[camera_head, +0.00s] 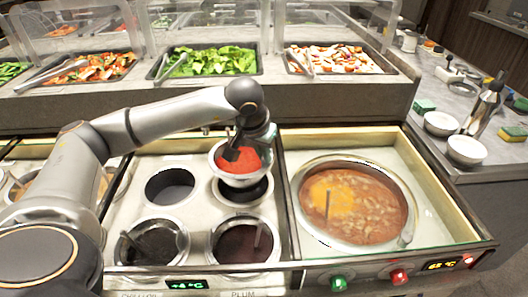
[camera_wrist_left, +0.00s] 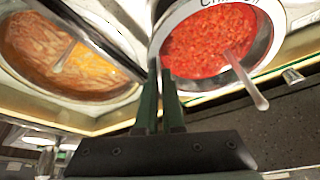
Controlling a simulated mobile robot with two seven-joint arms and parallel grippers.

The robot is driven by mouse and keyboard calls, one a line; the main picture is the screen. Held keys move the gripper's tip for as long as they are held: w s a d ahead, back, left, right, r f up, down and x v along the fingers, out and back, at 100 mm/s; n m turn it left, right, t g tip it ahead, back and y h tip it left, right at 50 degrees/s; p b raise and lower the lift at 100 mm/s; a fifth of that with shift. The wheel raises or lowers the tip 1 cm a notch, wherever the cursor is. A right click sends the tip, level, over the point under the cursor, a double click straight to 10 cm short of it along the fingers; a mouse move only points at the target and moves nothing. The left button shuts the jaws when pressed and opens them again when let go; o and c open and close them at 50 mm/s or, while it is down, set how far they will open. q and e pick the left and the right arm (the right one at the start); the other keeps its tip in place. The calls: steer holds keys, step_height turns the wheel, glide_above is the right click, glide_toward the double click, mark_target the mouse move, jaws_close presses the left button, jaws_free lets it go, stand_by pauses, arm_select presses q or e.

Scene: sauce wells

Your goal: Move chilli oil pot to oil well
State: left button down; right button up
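The chilli oil pot (camera_head: 228,178) is a pale round pot of red sauce. My left gripper (camera_head: 236,150) is shut on its rim and holds it over the back right well (camera_head: 246,194) of the sauce counter. The dark opening of that well shows below the pot, which looks apart from it. In the left wrist view the fingers (camera_wrist_left: 160,82) are close together at the rim of the pot (camera_wrist_left: 213,45), and a spoon stands in the sauce. The label on the rim is partly cut off. My right gripper is not in view.
The back left well (camera_head: 170,186) looks dark and empty. The front left well (camera_head: 152,243) and the front right well (camera_head: 242,243) hold dark sauces with utensils. A large soup pot (camera_head: 353,205) stands to the right. Food trays and clear guards are behind.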

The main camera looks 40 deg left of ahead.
mark_target(264, 176)
arm_select(q)
steer(key=shift+f+b, duration=0.5)
steer(key=shift+f, duration=0.2)
steer(key=shift+f+b, duration=0.8)
steer(key=shift+f, duration=0.15)
steer(key=shift+f+b, duration=0.5)
steer(key=shift+f, duration=0.15)
steer(key=shift+w+f+b, duration=0.1)
steer(key=shift+f+b, duration=0.65)
steer(key=shift+f, duration=0.15)
steer(key=shift+f+b, duration=0.4)
steer(key=shift+f, duration=0.4)
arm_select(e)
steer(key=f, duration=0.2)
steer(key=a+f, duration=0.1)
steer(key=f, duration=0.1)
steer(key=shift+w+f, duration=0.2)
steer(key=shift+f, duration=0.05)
arm_select(q)
steer(key=shift+f+b, duration=0.3)
steer(key=shift+b, duration=0.2)
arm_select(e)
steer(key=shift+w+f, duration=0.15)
